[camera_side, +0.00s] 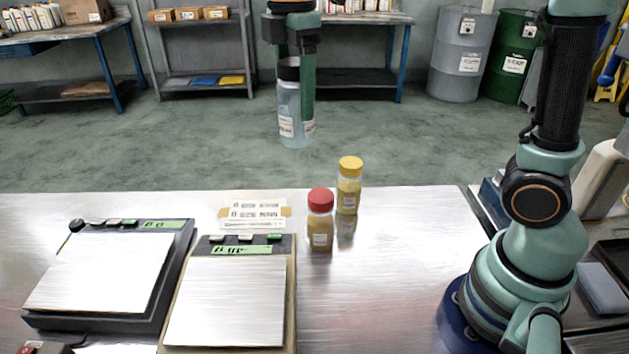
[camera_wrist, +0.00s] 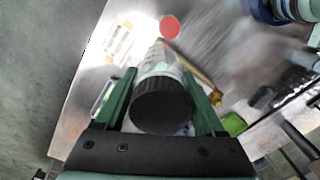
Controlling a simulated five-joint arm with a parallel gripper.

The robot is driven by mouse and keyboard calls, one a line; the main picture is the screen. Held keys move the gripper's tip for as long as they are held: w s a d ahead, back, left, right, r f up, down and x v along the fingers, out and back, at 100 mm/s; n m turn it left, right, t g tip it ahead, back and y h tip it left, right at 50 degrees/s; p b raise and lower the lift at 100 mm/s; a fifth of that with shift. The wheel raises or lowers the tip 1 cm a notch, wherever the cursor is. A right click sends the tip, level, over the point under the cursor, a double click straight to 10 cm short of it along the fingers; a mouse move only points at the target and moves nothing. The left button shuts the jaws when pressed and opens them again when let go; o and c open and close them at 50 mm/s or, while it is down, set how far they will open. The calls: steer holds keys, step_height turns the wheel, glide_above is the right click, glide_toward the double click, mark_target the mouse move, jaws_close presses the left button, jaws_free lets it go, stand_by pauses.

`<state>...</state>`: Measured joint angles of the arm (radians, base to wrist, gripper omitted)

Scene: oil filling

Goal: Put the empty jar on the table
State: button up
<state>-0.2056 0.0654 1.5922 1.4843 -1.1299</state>
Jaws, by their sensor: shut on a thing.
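My gripper (camera_side: 306,85) is shut on a clear jar (camera_side: 295,115) with a black cap and holds it upright, high above the metal table (camera_side: 400,270). The jar is pale and clear with a white label, and looks empty. In the wrist view my gripper's green fingers (camera_wrist: 160,95) stand on both sides of the jar, and its black cap (camera_wrist: 160,106) faces the camera. The table's surface also shows in the wrist view (camera_wrist: 88,72).
A red-capped jar (camera_side: 320,225) and a yellow-capped jar (camera_side: 349,190) stand mid-table. A dark scale (camera_side: 105,270) and a tan-framed scale (camera_side: 228,300) lie at the left. A label card (camera_side: 252,213) lies behind them. The table is bare right of the jars.

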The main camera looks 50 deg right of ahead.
steer(key=s+d+f+m, duration=0.2)
steer(key=s+d+m, duration=0.15)
steer(key=d, duration=0.45)
steer(key=s+d+f+m, duration=0.2)
steer(key=d+m, duration=0.2)
steer(key=d, duration=0.4)
steer(key=s+d+f+m, duration=0.2)
steer(key=d+m, duration=0.2)
steer(key=d, duration=0.4)
steer(key=shift+n, duration=0.35)
step_height(320, 180, down, 19)
steer(key=shift+a+r, duration=0.1)
steer(key=shift+a, duration=0.05)
steer(key=o, duration=1.3)
